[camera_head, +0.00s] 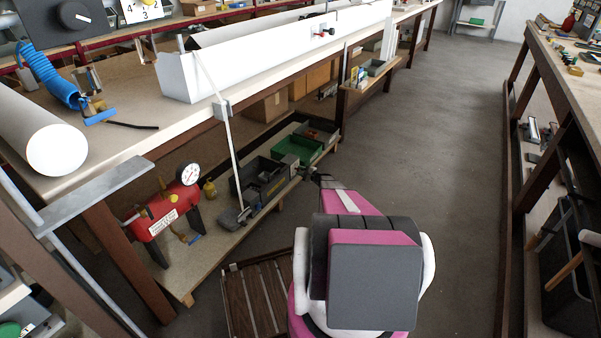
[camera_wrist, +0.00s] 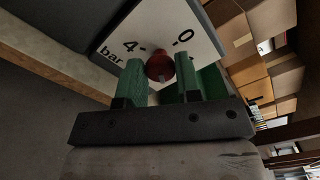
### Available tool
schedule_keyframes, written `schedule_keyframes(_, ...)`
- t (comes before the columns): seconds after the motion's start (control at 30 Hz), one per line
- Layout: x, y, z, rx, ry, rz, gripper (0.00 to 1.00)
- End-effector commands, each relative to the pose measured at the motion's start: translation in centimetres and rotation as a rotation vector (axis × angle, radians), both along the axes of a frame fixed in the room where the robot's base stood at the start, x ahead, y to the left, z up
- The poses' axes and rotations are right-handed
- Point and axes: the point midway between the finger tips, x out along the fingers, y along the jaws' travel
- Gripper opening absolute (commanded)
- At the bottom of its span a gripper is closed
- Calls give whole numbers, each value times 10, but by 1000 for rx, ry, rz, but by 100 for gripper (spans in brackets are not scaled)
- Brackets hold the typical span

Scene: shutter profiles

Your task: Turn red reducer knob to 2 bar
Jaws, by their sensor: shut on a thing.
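The red reducer knob (camera_wrist: 159,62) shows in the wrist view, on a white scale plate (camera_wrist: 199,39) with the marks "4", "0" and "bar". My gripper (camera_wrist: 160,70) has its two green fingers on either side of the knob and is shut on it. No "2" mark is readable, and I cannot tell which value the knob points to. In the head view my gripper (camera_head: 318,179) is at the right end of the low shelf, small and partly covered by my arm. The knob cannot be made out there.
A red tank with a gauge (camera_head: 165,211) stands on the low shelf (camera_head: 222,249) at left. Grey and green bins (camera_head: 298,146) stand near my gripper. The workbench (camera_head: 300,48) overhangs the shelf. A slatted wooden crate (camera_head: 255,300) is beside my base. The aisle floor (camera_head: 440,150) is clear.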

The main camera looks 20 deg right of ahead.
Motion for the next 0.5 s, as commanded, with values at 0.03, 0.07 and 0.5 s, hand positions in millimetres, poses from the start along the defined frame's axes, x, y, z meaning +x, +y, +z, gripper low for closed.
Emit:
schedule_keyframes(0.03, -1, 0, 0, -3, -1, 1, 8)
schedule_keyframes(0.07, -1, 0, 0, -4, -2, 1, 8)
schedule_keyframes(0.5, -1, 0, 0, -4, -2, 1, 55)
